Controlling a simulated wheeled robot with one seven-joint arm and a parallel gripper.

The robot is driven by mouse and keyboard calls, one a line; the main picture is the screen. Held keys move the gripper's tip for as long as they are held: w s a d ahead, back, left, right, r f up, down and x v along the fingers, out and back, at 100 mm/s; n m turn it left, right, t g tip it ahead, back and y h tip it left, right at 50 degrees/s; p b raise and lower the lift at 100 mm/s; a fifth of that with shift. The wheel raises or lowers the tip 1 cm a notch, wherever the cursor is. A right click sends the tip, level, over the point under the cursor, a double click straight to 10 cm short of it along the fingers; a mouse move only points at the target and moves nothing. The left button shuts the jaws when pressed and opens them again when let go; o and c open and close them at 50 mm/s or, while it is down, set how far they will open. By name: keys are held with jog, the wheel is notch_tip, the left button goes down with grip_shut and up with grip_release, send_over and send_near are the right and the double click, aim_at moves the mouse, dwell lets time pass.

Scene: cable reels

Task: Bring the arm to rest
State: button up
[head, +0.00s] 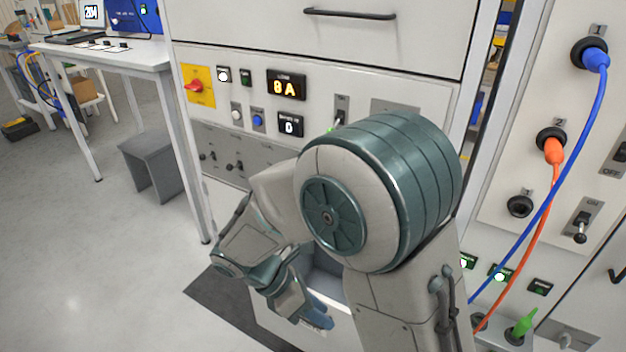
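My arm is bent in front of a white cabinet (310,40), with its large teal-and-grey joint close to the camera. The forearm folds down to the left. My gripper (318,322) seems to be at the low end of the arm, near the bottom middle of the picture. It is small and partly hidden by my own links, so I cannot tell whether its fingers are apart. No held object shows.
At right, blue (597,60) and orange (554,150) plugs with cables sit in a socket panel. A table (105,57) and grey stool (150,160) stand left; floor there is open.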

jog(key=s+d+r+m+t+y+p, duration=0.2)
jog(key=d+r+m+y+p, duration=0.2)
jog(key=d+r+m, duration=0.3)
jog(key=s+d+r+m+t+y+p, duration=0.2)
jog(key=d+r+m+y+p, duration=0.2)
jog(key=r+m, duration=1)
jog(key=d+m+p, duration=0.1)
jog(key=d, duration=0.2)
jog(key=shift+m+y+p, duration=0.3)
